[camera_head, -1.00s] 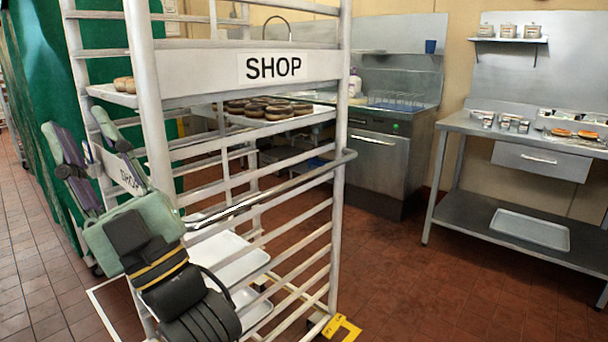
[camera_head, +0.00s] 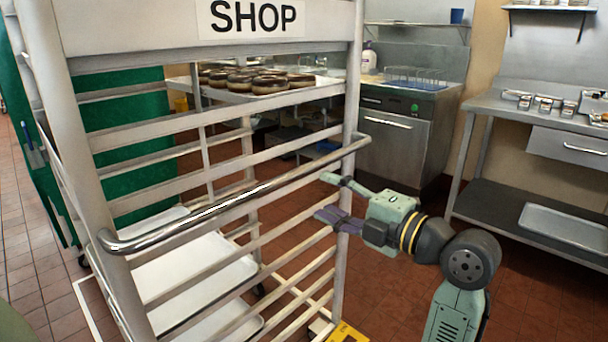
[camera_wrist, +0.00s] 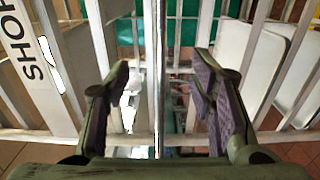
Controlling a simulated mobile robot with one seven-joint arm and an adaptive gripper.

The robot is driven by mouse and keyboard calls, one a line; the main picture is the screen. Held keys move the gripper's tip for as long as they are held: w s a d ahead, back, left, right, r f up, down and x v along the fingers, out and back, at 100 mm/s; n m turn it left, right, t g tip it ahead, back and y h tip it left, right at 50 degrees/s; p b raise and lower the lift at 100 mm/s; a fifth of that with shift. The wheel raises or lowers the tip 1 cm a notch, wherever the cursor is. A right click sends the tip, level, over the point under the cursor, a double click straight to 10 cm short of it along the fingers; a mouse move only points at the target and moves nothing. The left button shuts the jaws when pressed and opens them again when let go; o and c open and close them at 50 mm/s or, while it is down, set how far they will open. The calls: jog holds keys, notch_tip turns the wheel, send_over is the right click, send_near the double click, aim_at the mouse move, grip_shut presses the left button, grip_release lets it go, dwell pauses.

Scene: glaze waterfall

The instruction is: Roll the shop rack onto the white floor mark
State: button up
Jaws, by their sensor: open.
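The shop rack (camera_head: 90,130) is a tall white frame with a SHOP sign, filling the left and middle of the head view. A shiny metal handle bar (camera_head: 235,203) crosses its near side. My gripper (camera_head: 328,198) is open near the bar's right end, by the right post. In the wrist view, the bar (camera_wrist: 155,80) runs upright in the picture between my spread fingers (camera_wrist: 160,75), with clear space on both sides; I see no contact. A white floor line (camera_head: 95,308), part of the mark, shows at lower left; the rack hides the rest.
Chocolate-topped buns (camera_head: 255,82) sit on an upper rack tray, with white trays (camera_head: 195,275) below. A yellow part (camera_head: 346,332) is at the rack's foot. A steel bench (camera_head: 500,115) stands at right and a green panel (camera_head: 125,120) behind left. Red tiled floor lies open at right.

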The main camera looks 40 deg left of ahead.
aim_at(290, 179)
jog(key=a, duration=0.3)
jog(key=a+p, duration=0.1)
jog(key=a, duration=0.6)
jog(key=shift+w+p, duration=0.25)
jog(key=shift+p, duration=0.05)
jog(key=shift+a, duration=0.75)
jog(key=shift+w, duration=0.1)
jog(key=shift+c, duration=0.5)
grip_shut()
